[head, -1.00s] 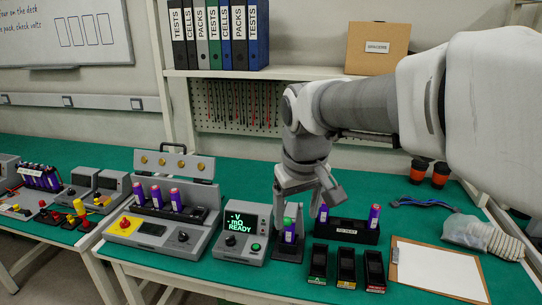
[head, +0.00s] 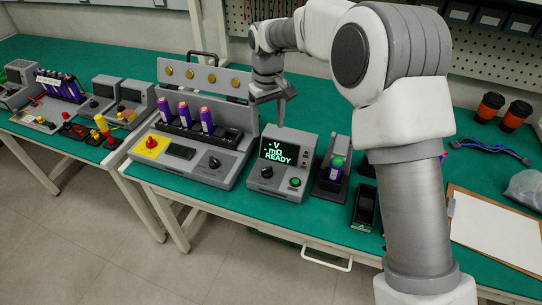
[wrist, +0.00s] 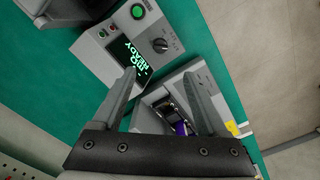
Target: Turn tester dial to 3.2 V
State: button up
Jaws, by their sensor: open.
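The tester (head: 280,165) is a grey box with a lit green screen (head: 279,151) reading "-V", "-mΩ" and "READY". Its black dial (head: 267,172) is at the lower left of its front, beside a green button (head: 295,182). The wrist view also shows the dial (wrist: 160,45), with its setting too small to read. My gripper (head: 281,122) hangs above the back of the tester, apart from it. In the wrist view its fingers (wrist: 160,80) are spread and empty, with the dial beyond the tips.
A larger grey unit (head: 195,170) with several purple cells, a yellow-based red button and its own black knob (head: 214,162) stands left of the tester. A black bin (head: 366,207) is nearby.

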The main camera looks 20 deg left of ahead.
aim_at(267, 168)
jog(key=f, duration=0.6)
jog(key=f+b, duration=0.1)
jog(key=f, duration=1.1)
jog(key=shift+w+a, duration=0.25)
jog(key=shift+a, duration=0.1)
grip_shut()
